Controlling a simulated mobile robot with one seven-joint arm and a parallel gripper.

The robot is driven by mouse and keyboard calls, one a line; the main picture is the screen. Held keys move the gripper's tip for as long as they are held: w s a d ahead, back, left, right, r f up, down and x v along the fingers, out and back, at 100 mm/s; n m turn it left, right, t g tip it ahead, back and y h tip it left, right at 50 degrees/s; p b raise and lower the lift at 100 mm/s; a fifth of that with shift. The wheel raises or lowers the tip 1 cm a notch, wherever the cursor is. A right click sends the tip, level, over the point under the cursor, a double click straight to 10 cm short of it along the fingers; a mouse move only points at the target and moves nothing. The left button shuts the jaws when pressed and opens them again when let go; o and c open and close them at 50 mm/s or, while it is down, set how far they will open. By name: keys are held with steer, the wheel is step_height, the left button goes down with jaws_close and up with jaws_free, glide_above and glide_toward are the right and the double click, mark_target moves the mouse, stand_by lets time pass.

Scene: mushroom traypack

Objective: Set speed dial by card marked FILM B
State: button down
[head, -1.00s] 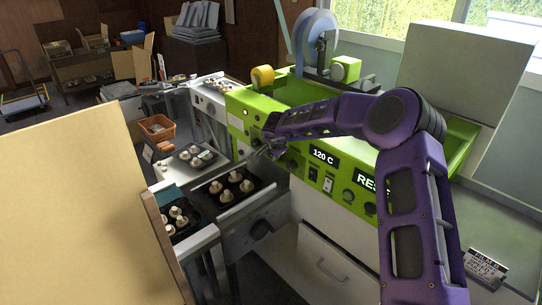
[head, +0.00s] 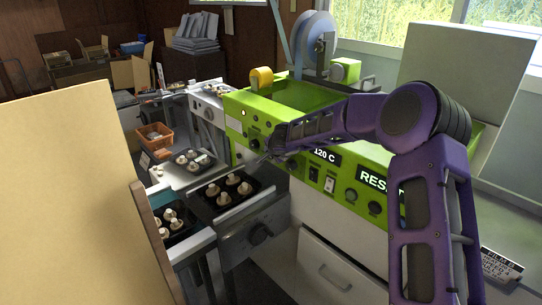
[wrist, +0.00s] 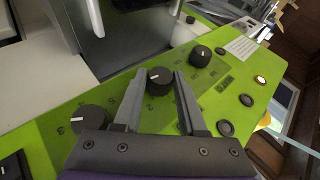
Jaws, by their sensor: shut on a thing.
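My gripper (wrist: 155,88) is shut on a black dial (wrist: 160,82) with a white pointer line, on the green control panel. Its two grey fingers lie either side of the dial. In the head view my gripper (head: 266,156) reaches the panel front, and the arm hides part of it. Another black dial (wrist: 200,56) sits beyond the held one and a larger one (wrist: 91,119) is nearer.
The green machine (head: 300,97) carries a "120 C" label, a "RESET" label (head: 372,182), switches and knobs. Black trays of mushrooms (head: 229,191) stand left of the panel. A large tan board (head: 70,190) blocks the left foreground. An orange basket (head: 155,137) stands behind.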

steer(key=shift+c, duration=2.4)
jaws_free()
steer(key=p+v, duration=0.4)
steer(key=v, duration=1.3)
steer(key=shift+s, duration=0.2)
steer(key=shift+r, duration=0.1)
